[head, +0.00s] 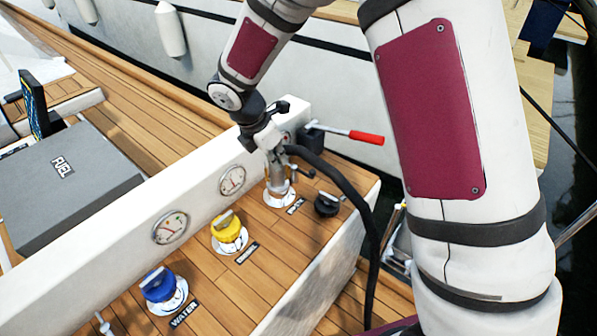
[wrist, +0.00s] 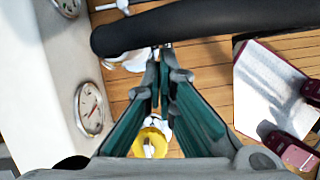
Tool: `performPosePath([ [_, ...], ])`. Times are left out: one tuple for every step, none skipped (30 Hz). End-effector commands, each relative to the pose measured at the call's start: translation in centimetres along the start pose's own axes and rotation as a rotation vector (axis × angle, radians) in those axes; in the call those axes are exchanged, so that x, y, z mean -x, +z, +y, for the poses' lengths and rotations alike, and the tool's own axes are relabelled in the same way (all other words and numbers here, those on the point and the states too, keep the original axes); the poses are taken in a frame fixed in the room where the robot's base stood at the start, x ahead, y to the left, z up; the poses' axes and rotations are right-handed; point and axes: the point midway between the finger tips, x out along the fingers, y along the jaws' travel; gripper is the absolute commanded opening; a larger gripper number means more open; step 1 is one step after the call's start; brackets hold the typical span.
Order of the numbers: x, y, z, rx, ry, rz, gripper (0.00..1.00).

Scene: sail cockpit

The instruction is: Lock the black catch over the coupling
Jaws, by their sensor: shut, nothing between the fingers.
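The grey metal coupling (head: 279,172) stands on a round deck fitting (head: 279,196), with a black hose (head: 345,178) running from its top. A small dark lever at the coupling's right side (head: 303,172) may be the black catch; its position, open or locked, is too small to tell. My gripper (wrist: 163,72) is shut and empty, its fingertips together just below the black hose (wrist: 200,30) in the wrist view. In the head view my gripper is at the coupling's upper left and overlaps it, so contact cannot be told. The wrist view does not clearly show the catch.
A red-handled lever (head: 366,138) sticks out behind the coupling. A black cap (head: 327,204), a yellow cap (head: 229,228) and a blue cap (head: 159,285) sit on the planked deck. A white coaming with gauges (head: 170,227) runs along the left. The hose crosses the right side.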

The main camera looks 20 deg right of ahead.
Motion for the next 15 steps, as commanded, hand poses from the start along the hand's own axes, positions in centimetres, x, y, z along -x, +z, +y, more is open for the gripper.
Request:
performPosePath([
  [-0.1, 0.0, 0.0, 0.000, -0.001, 0.000, 0.00],
  [-0.3, 0.0, 0.0, 0.000, -0.001, 0.000, 0.00],
  [-0.5, 0.0, 0.0, 0.000, -0.001, 0.000, 0.00],
  [-0.8, 0.0, 0.0, -0.001, -0.002, 0.000, 0.00],
  [-1.1, 0.0, 0.0, -0.001, -0.002, 0.001, 0.00],
  [-1.6, 0.0, -0.1, -0.001, -0.004, 0.001, 0.00],
  [-2.1, 0.0, -0.1, -0.001, -0.004, 0.001, 0.00],
  [-2.6, -0.1, -0.1, -0.001, -0.004, 0.001, 0.00],
  [-3.3, -0.1, -0.1, 0.000, -0.004, 0.001, 0.00],
  [-3.9, 0.0, -0.1, -0.001, -0.005, 0.001, 0.00],
  [-4.5, 0.0, -0.1, -0.001, -0.005, 0.001, 0.00],
  [-5.3, -0.1, -0.1, 0.000, -0.005, 0.001, 0.00],
  [-5.9, -0.1, -0.1, 0.000, -0.005, 0.001, 0.00],
  [-6.5, -0.1, -0.1, 0.000, -0.004, 0.001, 0.00],
  [-7.3, 0.0, -0.1, -0.001, -0.005, 0.000, 0.00],
])
